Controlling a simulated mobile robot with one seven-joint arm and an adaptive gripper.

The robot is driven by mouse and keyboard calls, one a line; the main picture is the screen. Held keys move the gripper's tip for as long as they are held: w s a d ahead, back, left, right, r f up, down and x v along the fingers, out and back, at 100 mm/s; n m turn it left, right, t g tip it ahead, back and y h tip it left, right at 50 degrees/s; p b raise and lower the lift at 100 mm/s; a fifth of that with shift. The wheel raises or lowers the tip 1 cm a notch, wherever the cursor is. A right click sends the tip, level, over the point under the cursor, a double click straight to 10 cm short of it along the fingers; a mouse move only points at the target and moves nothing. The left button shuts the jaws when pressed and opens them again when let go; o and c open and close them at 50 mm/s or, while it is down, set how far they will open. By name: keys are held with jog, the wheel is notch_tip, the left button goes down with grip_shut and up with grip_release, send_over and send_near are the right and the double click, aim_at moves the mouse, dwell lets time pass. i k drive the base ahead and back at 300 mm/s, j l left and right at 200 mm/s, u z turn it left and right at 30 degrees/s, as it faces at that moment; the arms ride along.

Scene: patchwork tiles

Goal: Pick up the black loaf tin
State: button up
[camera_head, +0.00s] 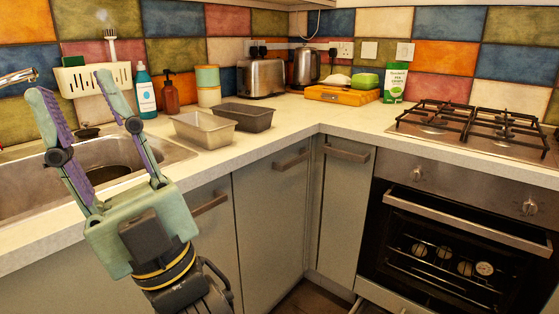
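The black loaf tin (243,117) looks dark grey and stands upright on the counter near the corner. A lighter, silvery loaf tin (204,129) stands in front of it and to its left, close to or touching it. My gripper (71,84) is open and empty, its two green and purple fingers spread wide. It is in front of the sink at the left, well left of both tins. The lighter tin hides a little of the dark tin's left end.
A sink (95,165) lies behind my gripper. A soap bottle (146,92), pump bottle (170,94), stacked canisters (208,87) and toaster (261,78) stand behind the tins.

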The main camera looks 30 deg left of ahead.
aim_at(250, 118)
jog(key=i+l, duration=0.15)
jog(key=i, duration=0.15)
jog(key=i+l+u, duration=0.5)
jog(key=i+l, duration=0.2)
jog(key=i, duration=0.15)
jog(key=j+u, duration=0.2)
jog(key=u, duration=0.15)
jog(key=i+j+u, duration=0.1)
jog(key=u, duration=0.3)
jog(key=i+j+u, duration=0.1)
jog(key=u, duration=0.25)
jog(key=i+j, duration=0.1)
jog(key=j, duration=0.1)
